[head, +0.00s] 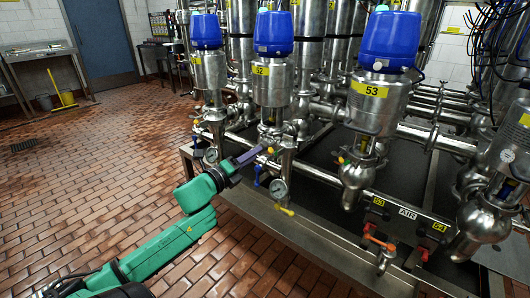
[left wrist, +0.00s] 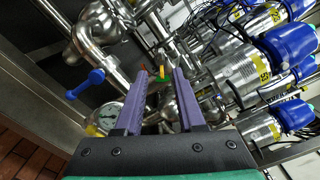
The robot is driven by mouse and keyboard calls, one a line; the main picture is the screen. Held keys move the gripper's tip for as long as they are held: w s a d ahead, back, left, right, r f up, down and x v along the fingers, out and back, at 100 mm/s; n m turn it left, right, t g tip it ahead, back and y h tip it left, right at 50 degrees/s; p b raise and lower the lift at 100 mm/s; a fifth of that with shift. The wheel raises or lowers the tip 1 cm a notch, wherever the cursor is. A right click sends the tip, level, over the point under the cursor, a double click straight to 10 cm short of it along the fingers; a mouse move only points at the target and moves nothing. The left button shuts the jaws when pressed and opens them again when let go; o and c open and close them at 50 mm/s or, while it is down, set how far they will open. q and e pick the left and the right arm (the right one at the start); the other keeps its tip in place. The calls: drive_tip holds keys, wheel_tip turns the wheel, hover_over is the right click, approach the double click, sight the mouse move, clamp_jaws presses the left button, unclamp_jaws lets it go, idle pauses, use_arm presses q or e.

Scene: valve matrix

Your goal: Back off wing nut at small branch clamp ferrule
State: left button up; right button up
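My left gripper (head: 258,151) reaches in from the left to the pipework under the valve labelled 52 (head: 271,82). In the left wrist view its two purple fingers (left wrist: 161,73) are apart, with a clear gap between them. A small yellow, red and green part (left wrist: 163,76) shows in that gap, beyond or at the fingertips; I cannot tell if they touch it. The small branch clamp and its wing nut are too small and partly covered to make out surely. My right gripper is not in view.
A pressure gauge (head: 278,188) and a blue lever (head: 257,176) sit close beside the gripper; the blue lever (left wrist: 86,84) also shows in the left wrist view. Valve 53 (head: 376,98) stands to the right.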

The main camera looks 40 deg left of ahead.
sight(265, 148)
use_arm(q)
drive_tip(key=w, duration=0.6)
drive_tip(key=shift+w+b, duration=0.35)
drive_tip(key=shift+d, duration=0.1)
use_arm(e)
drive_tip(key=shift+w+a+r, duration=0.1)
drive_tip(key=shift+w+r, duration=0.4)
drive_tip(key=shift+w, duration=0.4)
use_arm(q)
clamp_jaws()
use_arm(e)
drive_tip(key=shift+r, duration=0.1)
